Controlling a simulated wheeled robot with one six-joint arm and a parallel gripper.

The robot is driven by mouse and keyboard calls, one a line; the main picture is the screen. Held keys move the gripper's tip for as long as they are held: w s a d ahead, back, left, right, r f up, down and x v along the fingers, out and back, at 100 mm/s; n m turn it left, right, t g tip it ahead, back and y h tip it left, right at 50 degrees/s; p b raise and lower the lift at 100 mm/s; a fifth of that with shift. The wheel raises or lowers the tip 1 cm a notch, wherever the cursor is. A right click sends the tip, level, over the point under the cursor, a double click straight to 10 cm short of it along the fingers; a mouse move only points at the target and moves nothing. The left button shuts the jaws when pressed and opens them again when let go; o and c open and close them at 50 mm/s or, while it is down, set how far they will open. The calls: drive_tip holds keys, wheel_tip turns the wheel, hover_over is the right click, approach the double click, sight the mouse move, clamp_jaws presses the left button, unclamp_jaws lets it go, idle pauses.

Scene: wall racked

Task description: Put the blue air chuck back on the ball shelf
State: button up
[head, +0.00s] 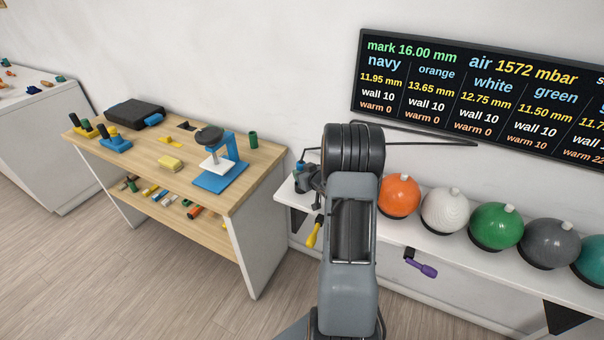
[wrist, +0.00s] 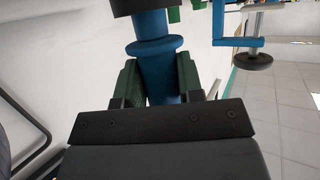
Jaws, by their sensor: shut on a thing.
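My gripper (wrist: 160,82) has its green pads closed on the blue air chuck (wrist: 157,60) in the wrist view. The chuck is a blue cylinder with a wider collar and a black part at its far end. The ball shelf (head: 412,228) is a white wall shelf right of the arm. It holds a row of balls: orange (head: 398,196), white (head: 445,209), green (head: 496,226), grey (head: 549,243) and teal (head: 592,262).
A yellow-handled tool (head: 315,232) and a purple-handled tool (head: 422,270) hang at the shelf front. A wooden workbench (head: 225,178) with a blue stand (head: 222,176) is left. A display (head: 480,95) hangs above.

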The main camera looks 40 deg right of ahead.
drive_tip(key=shift+f+b, duration=0.3)
drive_tip(key=shift+f, duration=0.2)
drive_tip(key=o, duration=1.1)
wheel_tip(320, 180, up, 10)
drive_tip(key=p, duration=0.8)
